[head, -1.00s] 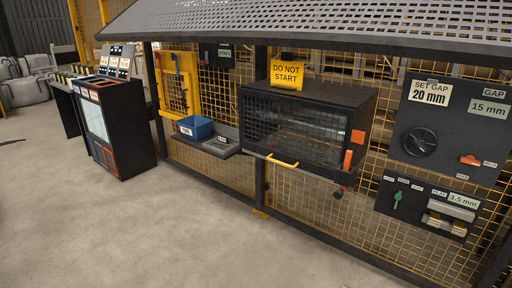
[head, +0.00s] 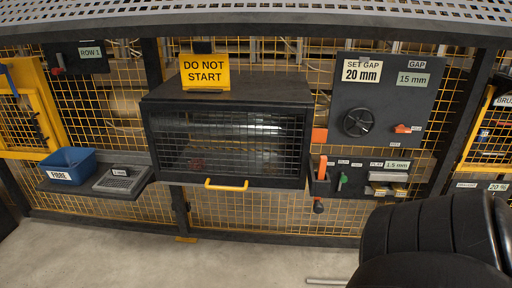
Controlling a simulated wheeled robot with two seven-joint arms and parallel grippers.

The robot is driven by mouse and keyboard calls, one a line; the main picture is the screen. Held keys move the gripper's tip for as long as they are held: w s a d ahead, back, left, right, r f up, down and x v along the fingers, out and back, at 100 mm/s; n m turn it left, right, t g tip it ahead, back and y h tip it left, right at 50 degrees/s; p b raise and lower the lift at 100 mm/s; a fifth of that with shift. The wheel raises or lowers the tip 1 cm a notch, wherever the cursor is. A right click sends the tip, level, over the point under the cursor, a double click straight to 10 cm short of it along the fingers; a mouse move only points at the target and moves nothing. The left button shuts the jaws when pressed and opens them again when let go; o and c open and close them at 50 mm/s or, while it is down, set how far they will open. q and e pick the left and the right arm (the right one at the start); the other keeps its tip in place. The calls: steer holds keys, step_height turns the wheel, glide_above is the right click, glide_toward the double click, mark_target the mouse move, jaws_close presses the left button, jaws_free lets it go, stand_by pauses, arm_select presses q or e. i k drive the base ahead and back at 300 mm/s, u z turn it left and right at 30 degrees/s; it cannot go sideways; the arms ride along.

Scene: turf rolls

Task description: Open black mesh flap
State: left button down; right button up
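The black mesh flap (head: 225,143) covers the front of a black box (head: 228,97) mounted on the yellow mesh fence, in the middle of the head view. The flap is closed. A yellow handle (head: 226,185) runs along its lower edge. Behind the mesh the inside is dark, with a small reddish spot low down. A black rounded part of my arm fills the lower right corner. Neither gripper shows in the head view.
A yellow "DO NOT START" sign (head: 206,73) stands on the box. Right are an orange-handled lever (head: 322,168) and a dark gap panel (head: 381,99) with handwheel. Left, a blue bin (head: 68,166) sits on a shelf (head: 100,185). The floor in front is clear at lower left.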

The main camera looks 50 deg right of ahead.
mark_target(311, 135)
steer(key=z, duration=0.45)
steer(key=i, duration=1)
steer(key=z, duration=0.45)
